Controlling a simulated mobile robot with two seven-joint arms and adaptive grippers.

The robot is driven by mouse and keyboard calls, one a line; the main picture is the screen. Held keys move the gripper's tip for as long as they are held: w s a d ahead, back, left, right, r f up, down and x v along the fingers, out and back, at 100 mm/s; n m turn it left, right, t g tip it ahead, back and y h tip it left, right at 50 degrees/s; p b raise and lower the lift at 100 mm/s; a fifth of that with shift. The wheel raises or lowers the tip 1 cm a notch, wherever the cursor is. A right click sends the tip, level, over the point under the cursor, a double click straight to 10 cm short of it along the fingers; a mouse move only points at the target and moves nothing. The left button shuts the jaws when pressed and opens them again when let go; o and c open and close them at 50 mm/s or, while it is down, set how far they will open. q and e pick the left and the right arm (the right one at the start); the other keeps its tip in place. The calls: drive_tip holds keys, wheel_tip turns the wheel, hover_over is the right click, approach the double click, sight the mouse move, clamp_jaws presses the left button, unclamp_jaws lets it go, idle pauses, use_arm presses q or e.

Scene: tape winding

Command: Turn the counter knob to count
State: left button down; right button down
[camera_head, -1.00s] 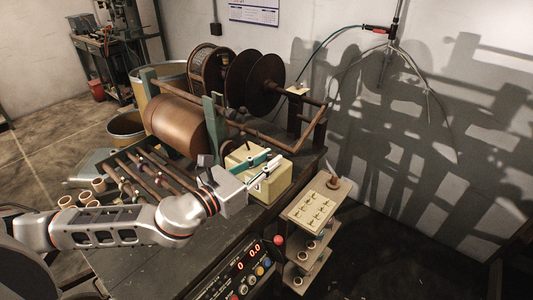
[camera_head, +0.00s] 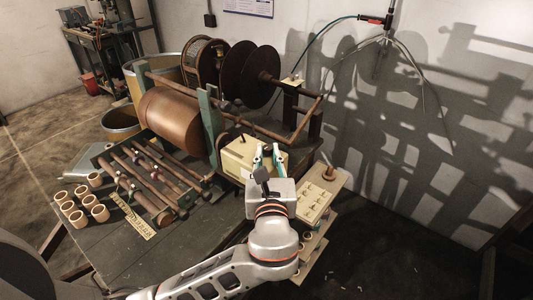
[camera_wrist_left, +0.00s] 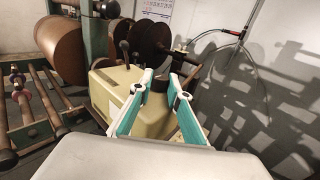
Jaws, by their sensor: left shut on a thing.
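The counter (camera_head: 237,157) is a cream box on the bench beside the winding machine. It also shows in the wrist view (camera_wrist_left: 112,98). My left gripper (camera_head: 267,150) reaches to the box's right side, its teal-padded fingers pointing away from the head camera. In the left wrist view my left gripper (camera_wrist_left: 156,82) has its fingertips on either side of a dark knob (camera_wrist_left: 155,84) on the side of the box, and is shut on it. The fingers hide part of the knob. My right gripper is not in view.
The winding machine with its copper-brown roller (camera_head: 172,122) stands left of the counter, with dark discs (camera_head: 243,73) behind. Several cardboard cores (camera_head: 83,205) lie on the bench's left. A small shelf stand with a switch plate (camera_head: 318,196) stands close to my arm's right.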

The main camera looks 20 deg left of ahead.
use_arm(q)
drive_tip(key=shift+r+n+g+y, duration=0.15)
drive_tip(key=shift+n+g+y, duration=0.15)
drive_tip(key=shift+n+y, duration=0.45)
drive_tip(key=shift+w+y, duration=0.1)
drive_tip(key=shift+y, duration=0.15)
drive_tip(key=c, duration=1.9)
unclamp_jaws()
drive_tip(key=shift+d, duration=0.1)
drive_tip(key=v, duration=0.7)
drive_tip(key=shift+s+d, duration=0.1)
drive_tip(key=shift+s, duration=0.15)
